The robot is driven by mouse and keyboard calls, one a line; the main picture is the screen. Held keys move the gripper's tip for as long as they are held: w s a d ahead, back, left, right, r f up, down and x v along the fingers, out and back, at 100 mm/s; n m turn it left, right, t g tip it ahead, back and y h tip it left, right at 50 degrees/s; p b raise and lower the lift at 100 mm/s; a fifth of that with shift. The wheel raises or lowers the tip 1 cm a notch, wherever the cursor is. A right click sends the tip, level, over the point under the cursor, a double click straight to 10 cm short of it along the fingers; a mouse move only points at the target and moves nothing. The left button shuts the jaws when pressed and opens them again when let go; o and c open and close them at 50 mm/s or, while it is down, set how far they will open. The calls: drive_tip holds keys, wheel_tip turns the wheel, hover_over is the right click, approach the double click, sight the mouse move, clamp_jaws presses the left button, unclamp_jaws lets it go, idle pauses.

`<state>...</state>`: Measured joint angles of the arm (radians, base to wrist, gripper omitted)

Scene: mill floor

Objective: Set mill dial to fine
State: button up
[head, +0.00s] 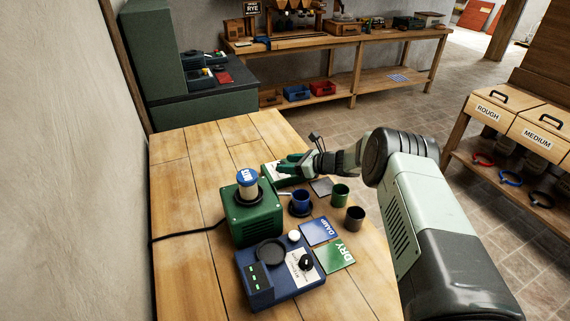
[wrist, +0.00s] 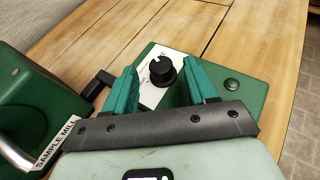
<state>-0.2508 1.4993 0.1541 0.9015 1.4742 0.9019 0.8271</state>
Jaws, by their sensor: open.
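The mill dial is a black knob (wrist: 162,72) on a white label plate, mounted on a green control box (wrist: 222,97) in the wrist view. A pale mark on the knob points toward the top of the picture; the label's lettering is mostly hidden. My gripper (wrist: 159,69) is open, its green fingers on either side of the knob with visible gaps. Contact cannot be seen. In the head view my gripper (head: 283,167) is over the control box and hides the knob. The green sample mill (head: 257,224), with a blue-lidded jar on top, stands nearer the camera.
Blue DAMP (head: 319,232) and green DRY (head: 335,254) cards lie near a blue meter (head: 285,283). The table's left side is clear except for a cable.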

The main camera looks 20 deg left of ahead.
drive_tip(key=shift+x, duration=1)
drive_tip(key=c, duration=1)
drive_tip(key=shift+w+t, duration=0.1)
drive_tip(key=shift+t, duration=0.2)
drive_tip(key=shift+c, duration=0.2)
